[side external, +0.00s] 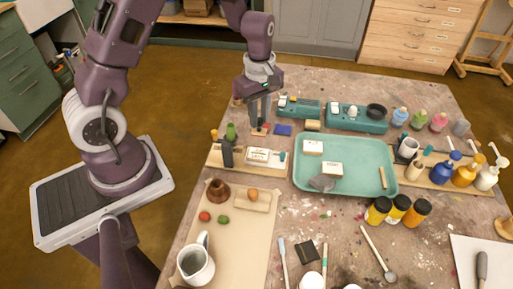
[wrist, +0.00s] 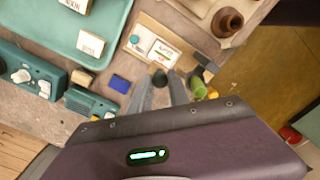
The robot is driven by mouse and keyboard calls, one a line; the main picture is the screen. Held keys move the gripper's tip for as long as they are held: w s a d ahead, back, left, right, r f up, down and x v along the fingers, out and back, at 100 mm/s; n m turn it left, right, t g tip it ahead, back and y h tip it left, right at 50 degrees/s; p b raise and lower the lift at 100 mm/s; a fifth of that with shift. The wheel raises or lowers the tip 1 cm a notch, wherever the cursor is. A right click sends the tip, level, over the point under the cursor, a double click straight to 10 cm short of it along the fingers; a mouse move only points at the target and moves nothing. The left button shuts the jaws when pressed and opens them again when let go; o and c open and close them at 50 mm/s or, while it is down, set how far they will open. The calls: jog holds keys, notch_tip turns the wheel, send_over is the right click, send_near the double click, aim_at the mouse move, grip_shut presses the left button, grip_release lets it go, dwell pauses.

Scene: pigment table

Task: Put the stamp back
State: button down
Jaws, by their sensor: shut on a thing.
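My gripper (side external: 260,126) points straight down at the back left of the table, close to the small blue pad (side external: 283,129). In the wrist view my gripper (wrist: 161,82) is shut on a dark round knob, which I take to be the stamp's handle (wrist: 160,77). The stamp's lower part is mostly hidden; a reddish patch shows below the fingertips in the side view, and I cannot tell whether they touch.
A teal tray (side external: 365,152) with white labelled blocks is to the right. Teal devices (side external: 357,120) stand along the back. A brown cone (side external: 218,192) and a white pitcher (side external: 196,261) stand on paper at the front left. Paint jars and pump bottles stand farther right.

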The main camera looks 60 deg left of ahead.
jog(key=w+a, duration=0.2)
jog(key=a, duration=1.4)
notch_tip(320, 180, down, 10)
jog(key=shift+w+d+r, duration=0.1)
jog(key=shift+w+r, duration=0.05)
jog(key=shift+r, duration=0.1)
jog(key=shift+f, duration=0.25)
jog(key=shift+f, duration=0.1)
jog(key=c, duration=1.2)
grip_release()
jog(key=shift+c, duration=0.2)
